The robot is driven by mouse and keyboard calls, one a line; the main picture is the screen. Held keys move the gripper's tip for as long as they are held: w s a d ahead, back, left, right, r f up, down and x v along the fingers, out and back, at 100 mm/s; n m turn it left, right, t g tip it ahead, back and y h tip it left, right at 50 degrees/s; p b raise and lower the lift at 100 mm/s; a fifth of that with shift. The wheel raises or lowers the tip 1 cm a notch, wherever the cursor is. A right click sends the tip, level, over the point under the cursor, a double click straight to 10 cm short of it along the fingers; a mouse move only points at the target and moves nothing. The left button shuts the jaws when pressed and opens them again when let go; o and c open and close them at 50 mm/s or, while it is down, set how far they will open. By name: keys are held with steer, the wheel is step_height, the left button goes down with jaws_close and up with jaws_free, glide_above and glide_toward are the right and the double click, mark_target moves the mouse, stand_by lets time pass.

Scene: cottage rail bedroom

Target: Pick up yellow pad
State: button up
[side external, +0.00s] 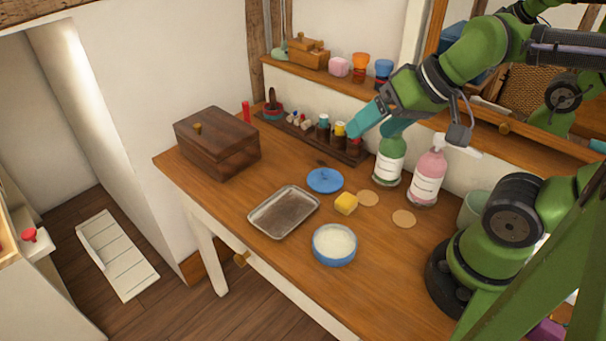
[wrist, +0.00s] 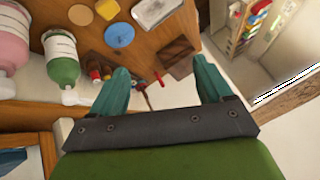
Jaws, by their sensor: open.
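The yellow pad (side external: 346,204) is a small yellow block lying on the wooden table (side external: 400,275), between the metal tray and the round coasters. In the wrist view the yellow pad (wrist: 107,9) shows at the top edge. My gripper (side external: 378,122) has teal fingers and hangs above the back of the table, near the green bottle and the rack of small bottles. It is well above and behind the pad, apart from it. In the wrist view my gripper (wrist: 163,85) has its fingers spread wide with nothing held between them.
Near the pad are a metal tray (side external: 262,220), a blue lid (side external: 325,180), a blue-rimmed bowl (side external: 335,261) and a coaster (side external: 404,219). A green bottle (side external: 389,166) and a pink bottle (side external: 428,180) stand tall behind it. A wooden box (side external: 228,160) is at left. The front table is clear.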

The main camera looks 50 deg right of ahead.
steer(key=n+g+h, duration=0.2)
steer(key=n+g, duration=0.2)
steer(key=g, duration=0.3)
glide_above(347, 198)
step_height(347, 198, down, 6)
steer(key=f, duration=1.1)
steer(key=shift+s+d+f, duration=0.1)
steer(key=shift+s+f, duration=0.05)
steer(key=shift+s, duration=0.2)
steer(key=f, duration=0.5)
steer(key=shift+w+a+f, duration=0.2)
steer(key=shift+w+f, duration=0.1)
steer(key=shift+f, duration=0.05)
steer(key=c, duration=1.2)
step_height(347, 198, up, 10)
